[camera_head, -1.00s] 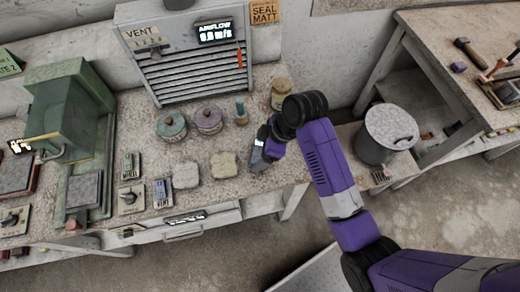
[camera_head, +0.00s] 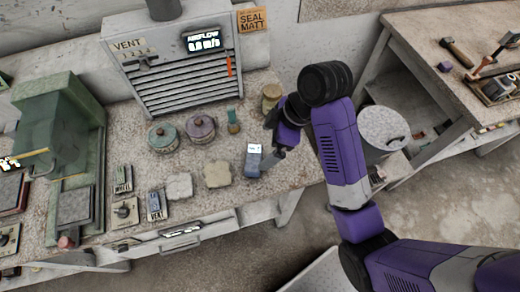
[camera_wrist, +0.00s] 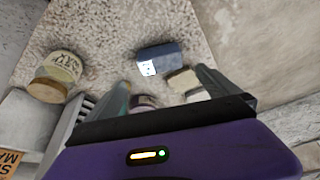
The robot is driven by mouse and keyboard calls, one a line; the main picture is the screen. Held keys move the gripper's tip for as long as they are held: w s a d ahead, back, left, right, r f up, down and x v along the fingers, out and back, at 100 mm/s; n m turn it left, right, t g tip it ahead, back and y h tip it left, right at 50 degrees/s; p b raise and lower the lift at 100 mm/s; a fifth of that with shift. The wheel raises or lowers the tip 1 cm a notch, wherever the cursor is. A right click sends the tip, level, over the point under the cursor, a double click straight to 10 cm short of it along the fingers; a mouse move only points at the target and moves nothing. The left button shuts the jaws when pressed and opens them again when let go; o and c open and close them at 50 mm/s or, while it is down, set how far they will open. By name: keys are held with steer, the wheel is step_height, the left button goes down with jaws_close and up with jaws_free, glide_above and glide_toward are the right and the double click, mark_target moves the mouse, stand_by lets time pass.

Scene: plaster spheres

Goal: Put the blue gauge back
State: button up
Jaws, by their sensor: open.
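The blue gauge (camera_head: 253,160) is a small blue-grey block with a white display. It stands on the speckled workbench (camera_head: 212,213), near the front edge and right of two pale slabs. My gripper (camera_head: 278,153) is just to its right in the head view, and its fingertips are partly hidden there. In the wrist view the gauge (camera_wrist: 161,58) lies beyond the two spread fingers of my gripper (camera_wrist: 166,86), with nothing held between them. I cannot tell the exact gap to the gauge.
A lidded jar (camera_head: 271,97) and a small green-topped item (camera_head: 234,121) stand behind the gauge. Pots with green (camera_head: 163,135) and purple (camera_head: 201,128) lids are farther left. The louvred vent cabinet (camera_head: 180,70) closes the back. A grey bin (camera_head: 383,130) stands at right.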

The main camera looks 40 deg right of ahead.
steer(key=shift+p+v, duration=0.7)
steer(key=shift+v, duration=0.25)
steer(key=m+t, duration=0.3)
glide_above(253, 171)
steer(key=s+d, duration=0.1)
steer(key=s, duration=0.2)
steer(key=f, duration=0.5)
steer(key=shift+w+d+f, duration=0.15)
steer(key=shift+d+f, duration=0.05)
steer(key=shift+f, duration=0.2)
steer(key=s+m, duration=0.1)
steer(key=s+f, duration=0.1)
steer(key=s+a+m+t+h, duration=0.1)
steer(key=shift+s+f+m, duration=0.1)
steer(key=shift+f+m, duration=0.15)
steer(key=shift+m, duration=0.05)
steer(key=s+d+r+m+t+h, duration=0.2)
steer(key=s+r+m+t, duration=0.2)
steer(key=s+r, duration=1.2)
steer(key=s+t, duration=0.2)
steer(key=t, duration=0.1)
steer(key=shift+s+r+t, duration=0.15)
steer(key=shift+s+t, duration=0.2)
steer(key=shift+t, duration=0.05)
